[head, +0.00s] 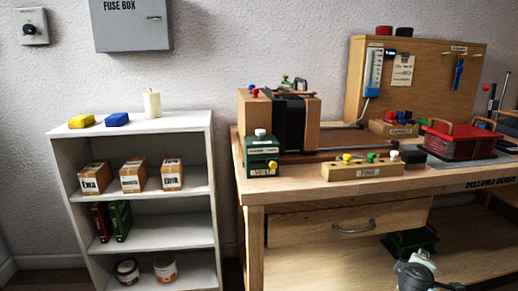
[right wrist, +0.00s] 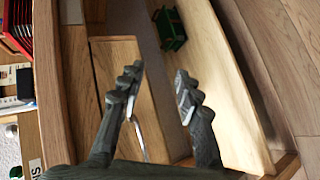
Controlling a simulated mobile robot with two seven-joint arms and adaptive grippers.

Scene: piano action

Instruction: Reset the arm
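My right gripper (right wrist: 158,88) is open in the right wrist view, with its two dark fingers spread apart and nothing between them. In the head view a grey part of my right arm (head: 418,272) shows at the bottom right, in front of the workbench's lower shelf. The workbench drawer (head: 330,222) is shut, and its metal handle (head: 354,227) lies left of that arm. The handle also shows behind the fingers in the right wrist view (right wrist: 139,138). My left gripper is in neither view.
The wooden workbench (head: 275,186) carries a bellows device (head: 289,122), a pin block (head: 358,172) and a red stack (head: 458,142). A green box (head: 410,242) sits on its lower shelf. A white shelf unit (head: 140,204) stands left. Floor (right wrist: 292,50) shows beside the bench.

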